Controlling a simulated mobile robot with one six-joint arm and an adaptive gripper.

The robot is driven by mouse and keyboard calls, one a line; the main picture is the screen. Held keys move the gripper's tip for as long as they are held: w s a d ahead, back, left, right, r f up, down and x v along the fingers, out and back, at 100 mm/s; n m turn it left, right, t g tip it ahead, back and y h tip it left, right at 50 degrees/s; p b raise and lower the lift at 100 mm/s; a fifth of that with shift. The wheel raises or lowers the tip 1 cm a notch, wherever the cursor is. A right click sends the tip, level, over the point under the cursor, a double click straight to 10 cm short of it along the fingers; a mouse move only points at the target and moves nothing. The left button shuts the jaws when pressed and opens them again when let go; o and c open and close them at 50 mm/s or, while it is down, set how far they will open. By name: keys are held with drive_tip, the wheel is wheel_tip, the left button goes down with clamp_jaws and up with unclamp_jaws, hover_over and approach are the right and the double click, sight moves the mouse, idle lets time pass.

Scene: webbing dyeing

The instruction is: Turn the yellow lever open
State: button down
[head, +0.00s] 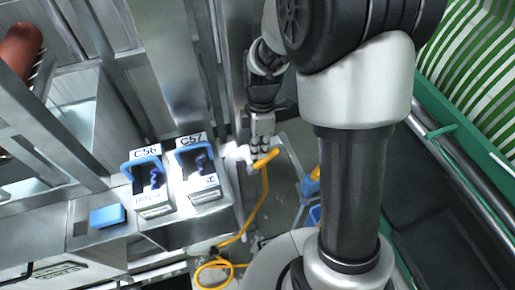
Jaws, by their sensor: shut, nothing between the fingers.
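The yellow lever (266,158) shows in the head view just below my gripper, near the middle of the picture. It slants up to the right from a pale fitting (236,155). A yellow hose (253,213) runs down from there. My gripper (261,155) points down, with its fingers shut and empty, right at the lever. I cannot tell whether the fingertips touch it. The fingers hide part of the lever and its fitting.
Two bins marked C56 (153,206) and C57 (204,187) stand on a metal ledge to the left, with a blue block (107,216) beside them. A green frame with striped webbing (475,75) is at the right. Hose coils lie below.

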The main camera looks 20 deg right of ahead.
sight(274, 151)
drive_tip(key=shift+d, duration=0.1)
drive_tip(key=shift+d+f+y+b, duration=0.3)
drive_tip(key=shift+d+y+b, duration=0.2)
drive_tip(key=shift+y, duration=0.15)
drive_tip(key=shift+d+f+y+b, duration=0.3)
drive_tip(key=shift+d+y+b, duration=0.2)
drive_tip(key=shift+y, duration=0.15)
drive_tip(key=d+f+y+b, duration=0.1)
drive_tip(key=y+b, duration=0.1)
drive_tip(key=d+f+y+b, duration=0.1)
drive_tip(key=y+b, duration=0.1)
drive_tip(key=b, duration=0.1)
drive_tip(key=shift+d+n, duration=0.25)
drive_tip(key=shift+n, duration=0.05)
drive_tip(key=shift+d+f+b, duration=0.15)
drive_tip(key=shift+f+b, duration=0.05)
drive_tip(key=shift+b, duration=0.25)
drive_tip(key=shift+d+f, duration=0.1)
drive_tip(key=shift+d, duration=0.05)
